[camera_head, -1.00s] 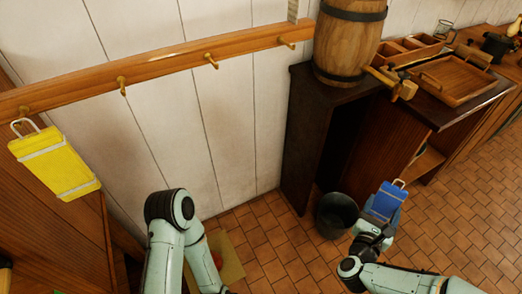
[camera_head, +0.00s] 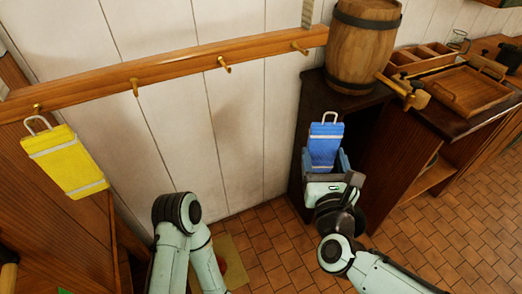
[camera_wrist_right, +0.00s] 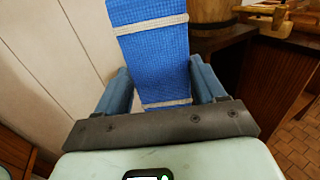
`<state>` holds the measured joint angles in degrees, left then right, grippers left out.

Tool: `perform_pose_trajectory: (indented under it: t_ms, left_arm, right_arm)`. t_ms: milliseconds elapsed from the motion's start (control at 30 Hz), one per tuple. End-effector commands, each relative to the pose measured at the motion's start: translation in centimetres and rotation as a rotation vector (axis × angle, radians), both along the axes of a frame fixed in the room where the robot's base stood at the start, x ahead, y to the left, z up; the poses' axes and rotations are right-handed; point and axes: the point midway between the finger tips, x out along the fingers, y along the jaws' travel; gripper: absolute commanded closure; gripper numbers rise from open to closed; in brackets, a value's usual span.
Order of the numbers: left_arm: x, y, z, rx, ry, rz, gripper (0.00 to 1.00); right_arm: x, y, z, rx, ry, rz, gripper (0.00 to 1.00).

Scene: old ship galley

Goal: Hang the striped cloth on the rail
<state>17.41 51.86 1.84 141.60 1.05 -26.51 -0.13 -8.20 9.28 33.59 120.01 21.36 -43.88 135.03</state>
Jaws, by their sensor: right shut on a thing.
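A blue cloth (camera_head: 325,145) with pale stripes and a white loop (camera_head: 329,117) on top is held upright in my right gripper (camera_head: 324,170). In the right wrist view the cloth (camera_wrist_right: 152,50) stands between the two fingers (camera_wrist_right: 160,88), and its upper part runs out of the picture. The wooden rail (camera_head: 180,67) with several pegs runs along the white wall. The cloth is right of and below the rail's right-end peg (camera_head: 299,48), apart from it. A yellow cloth (camera_head: 66,162) with pale stripes hangs by its loop at the leftmost peg (camera_head: 37,107). My left gripper is out of view.
A wooden barrel (camera_head: 362,45) with a tap stands on the dark counter (camera_head: 440,115) just right of the rail's end. A tray (camera_head: 465,88) and a divided box (camera_head: 420,60) are farther right. Three pegs right of the yellow cloth are bare.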

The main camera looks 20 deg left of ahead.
Motion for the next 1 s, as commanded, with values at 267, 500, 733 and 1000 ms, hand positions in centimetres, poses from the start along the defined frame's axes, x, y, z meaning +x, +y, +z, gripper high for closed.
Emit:
perform_pose_trajectory:
  t_ms: [267,500,733,1000]
  left_arm:
    - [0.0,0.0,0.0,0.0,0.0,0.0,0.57]
    - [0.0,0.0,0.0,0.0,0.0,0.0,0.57]
    - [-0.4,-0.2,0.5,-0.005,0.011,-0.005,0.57]
    - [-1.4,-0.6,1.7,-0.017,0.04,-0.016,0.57]
  right_arm:
    - [-9.4,6.9,9.1,0.002,-0.007,0.319,0.62]
    - [-13.7,8.5,11.8,0.0,0.001,0.438,0.62]
    - [-13.7,9.1,12.0,-0.001,0.004,0.449,0.62]
    - [-12.7,10.2,11.9,-0.001,0.004,0.448,0.62]
